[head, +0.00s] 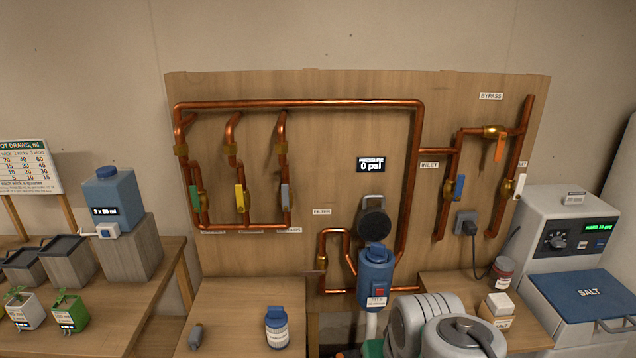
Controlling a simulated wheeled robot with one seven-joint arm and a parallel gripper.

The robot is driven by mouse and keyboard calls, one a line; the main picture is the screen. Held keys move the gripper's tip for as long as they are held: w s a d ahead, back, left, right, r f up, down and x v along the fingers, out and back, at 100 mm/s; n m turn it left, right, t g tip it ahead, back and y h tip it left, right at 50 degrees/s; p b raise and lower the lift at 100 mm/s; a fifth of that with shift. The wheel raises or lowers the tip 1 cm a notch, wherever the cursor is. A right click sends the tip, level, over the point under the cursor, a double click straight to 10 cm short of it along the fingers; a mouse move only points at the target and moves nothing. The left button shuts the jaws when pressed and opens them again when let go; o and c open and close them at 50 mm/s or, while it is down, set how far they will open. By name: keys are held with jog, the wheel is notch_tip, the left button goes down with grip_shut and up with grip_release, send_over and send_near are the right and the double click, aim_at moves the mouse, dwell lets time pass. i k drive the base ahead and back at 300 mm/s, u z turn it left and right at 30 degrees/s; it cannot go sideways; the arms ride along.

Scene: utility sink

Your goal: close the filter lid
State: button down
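The filter lid (374,223) is a dark round disc with a grey handle loop above it. It stands raised, its face turned toward me, just above and behind the blue filter housing (376,276). The lid looks open. The housing is upright, with a rounded blue top piece and a small red patch and white label on its front. I cannot tell whether that top piece is part of the housing or something seated in it. My gripper does not show; only white links of my arm appear at the bottom, right of the housing.
Copper pipes (300,104) run over the wooden backboard around the filter. A blue-capped bottle (277,329) and a small grey object (195,337) stand on the left bench (235,300).

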aim_at(372, 224)
jog(key=u, duration=0.4)
jog(key=i, duration=0.9)
